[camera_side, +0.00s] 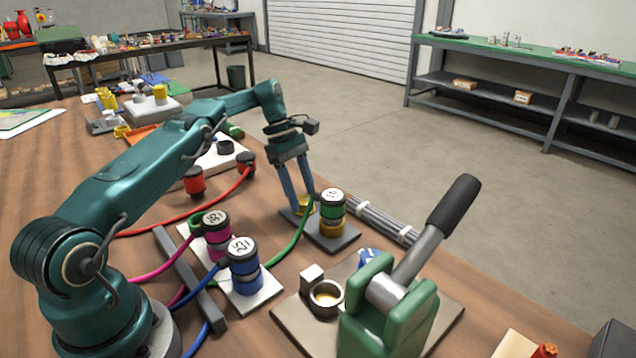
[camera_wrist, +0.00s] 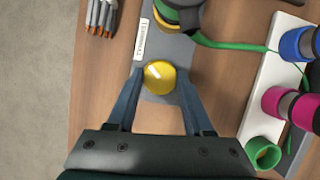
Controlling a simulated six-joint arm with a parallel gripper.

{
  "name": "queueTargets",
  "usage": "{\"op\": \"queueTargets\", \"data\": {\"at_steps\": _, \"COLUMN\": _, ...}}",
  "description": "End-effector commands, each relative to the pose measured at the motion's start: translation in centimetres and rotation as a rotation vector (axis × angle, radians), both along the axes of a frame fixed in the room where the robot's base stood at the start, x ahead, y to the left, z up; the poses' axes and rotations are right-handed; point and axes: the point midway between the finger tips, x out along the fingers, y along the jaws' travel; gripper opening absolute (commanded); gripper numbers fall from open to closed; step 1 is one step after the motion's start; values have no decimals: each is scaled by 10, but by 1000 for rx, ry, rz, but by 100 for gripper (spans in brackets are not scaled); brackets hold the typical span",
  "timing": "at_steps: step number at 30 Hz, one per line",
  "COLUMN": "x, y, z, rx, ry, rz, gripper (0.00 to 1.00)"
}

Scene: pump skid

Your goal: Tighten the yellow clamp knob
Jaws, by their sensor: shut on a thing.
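The yellow clamp knob (camera_wrist: 159,77) is round and stands on a grey plate beside a connector with a green band. In the side view the yellow knob (camera_side: 304,206) is partly hidden by my fingers. My gripper (camera_side: 305,205) points down at it from above. In the wrist view my gripper (camera_wrist: 158,80) has one finger on each side of the knob, shut on it. The green-banded connector (camera_side: 331,211) has a dark cap and a yellow lower part, and a green cable runs from it. A white label strip (camera_wrist: 142,40) lies on the grey plate (camera_side: 345,238).
Connectors with pink (camera_side: 217,240) and blue (camera_side: 246,278) bands stand on a white plate nearer my base. A green lever fixture (camera_side: 390,315) with a black handle rises at front right. A grey cable bundle (camera_side: 375,220) lies right of the knob plate.

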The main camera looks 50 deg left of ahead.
Motion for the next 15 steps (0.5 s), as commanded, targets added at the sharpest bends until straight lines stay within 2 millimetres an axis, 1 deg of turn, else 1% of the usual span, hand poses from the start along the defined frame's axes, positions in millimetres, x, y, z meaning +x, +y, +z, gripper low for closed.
{"op": "queueTargets", "data": {"at_steps": 2, "x": -1, "y": 0, "z": 0, "rx": -1, "ry": 4, "rz": -2, "gripper": 0}}
{"op": "queueTargets", "data": {"at_steps": 3, "x": -1, "y": 0, "z": 0, "rx": -2, "ry": 3, "rz": -2, "gripper": 55}}
{"op": "queueTargets", "data": {"at_steps": 5, "x": -1, "y": 0, "z": 0, "rx": -1, "ry": 4, "rz": -2, "gripper": 78}}
{"op": "queueTargets", "data": {"at_steps": 6, "x": -1, "y": 0, "z": 0, "rx": -1, "ry": 3, "rz": -1, "gripper": 81}}
{"op": "queueTargets", "data": {"at_steps": 15, "x": 0, "y": 0, "z": 0, "rx": -1, "ry": 1, "rz": 1, "gripper": 81}}
